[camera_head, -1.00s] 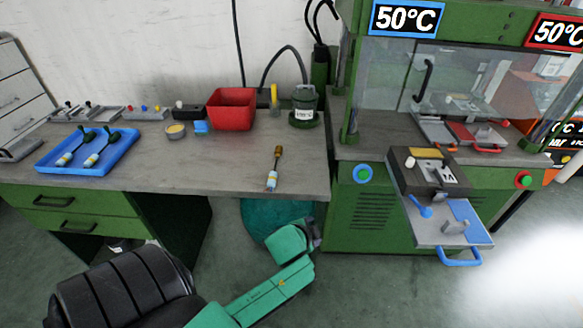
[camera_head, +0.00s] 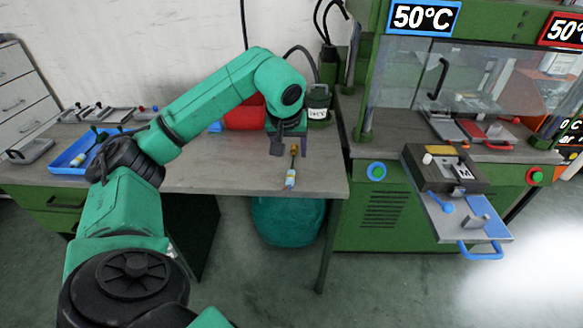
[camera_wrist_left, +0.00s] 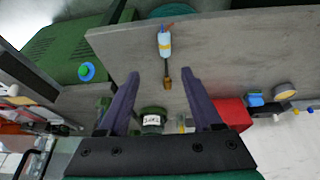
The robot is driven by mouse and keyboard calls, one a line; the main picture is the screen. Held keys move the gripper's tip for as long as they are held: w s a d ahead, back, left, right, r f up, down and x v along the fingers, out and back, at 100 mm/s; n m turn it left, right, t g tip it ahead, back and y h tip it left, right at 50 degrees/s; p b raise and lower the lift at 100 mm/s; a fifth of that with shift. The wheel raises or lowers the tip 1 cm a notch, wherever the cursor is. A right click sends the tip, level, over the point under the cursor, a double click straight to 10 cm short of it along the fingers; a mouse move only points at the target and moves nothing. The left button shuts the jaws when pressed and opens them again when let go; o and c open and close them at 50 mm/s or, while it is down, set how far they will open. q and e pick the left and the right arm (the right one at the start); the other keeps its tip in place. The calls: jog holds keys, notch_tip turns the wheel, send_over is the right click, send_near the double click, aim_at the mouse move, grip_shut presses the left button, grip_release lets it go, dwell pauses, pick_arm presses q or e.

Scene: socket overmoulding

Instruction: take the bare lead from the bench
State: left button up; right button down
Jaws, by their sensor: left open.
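The bare lead (camera_head: 291,178) lies on the bench (camera_head: 220,178) near its front right edge. My left gripper (camera_head: 287,150) is open and empty above the lead's brown end in the head view. In the left wrist view the lead (camera_wrist_left: 165,50) lies beyond and between the two open fingers (camera_wrist_left: 152,92), apart from both. My right gripper is not in view.
A red bin (camera_head: 245,115) and a dark green pot (camera_head: 318,104) stand at the back, the bin partly behind my arm. A blue tray (camera_head: 68,158) is at the left. The green press (camera_head: 385,220) with its pulled-out mould stands to the right.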

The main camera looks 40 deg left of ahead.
aim_at(291, 174)
pick_arm(q)
jog(key=x, duration=0.4)
jog(key=p+x, duration=0.1)
jog(key=x, duration=0.4)
jog(key=a+x, duration=0.1)
jog(key=x, duration=0.4)
jog(key=shift+f+p, duration=0.15)
jog(key=shift+p, duration=0.25)
grip_shut()
